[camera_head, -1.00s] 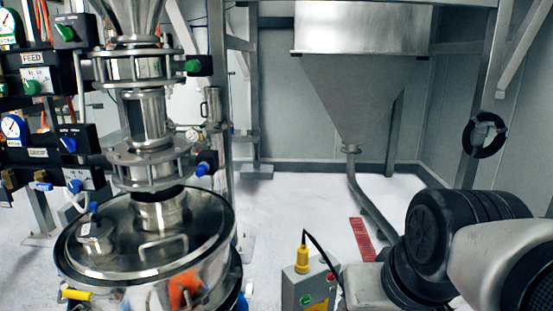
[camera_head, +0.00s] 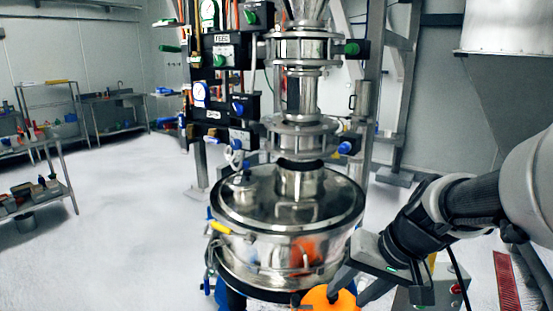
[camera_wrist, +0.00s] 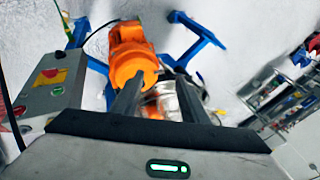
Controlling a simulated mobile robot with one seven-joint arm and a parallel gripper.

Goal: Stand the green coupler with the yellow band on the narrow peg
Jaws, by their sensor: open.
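I cannot make out the green coupler with the yellow band or the narrow peg in either view. My gripper (camera_head: 348,294) is at the bottom right of the head view, beside the sifter, pointing down and left. In the wrist view my gripper (camera_wrist: 158,82) points toward an orange motor-like part (camera_wrist: 132,55) on a blue frame (camera_wrist: 200,45). The orange part also shows below the fingers in the head view (camera_head: 322,299). Small items on the left racks are too small to identify.
The steel sifter (camera_head: 285,225) stands in the middle, below a panel of valves and gauges (camera_head: 215,95). A grey control box (camera_wrist: 52,88) stands beside the orange part. Racks with small items (camera_head: 62,190) and a back bench (camera_head: 118,128) are at left. White floor between is clear.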

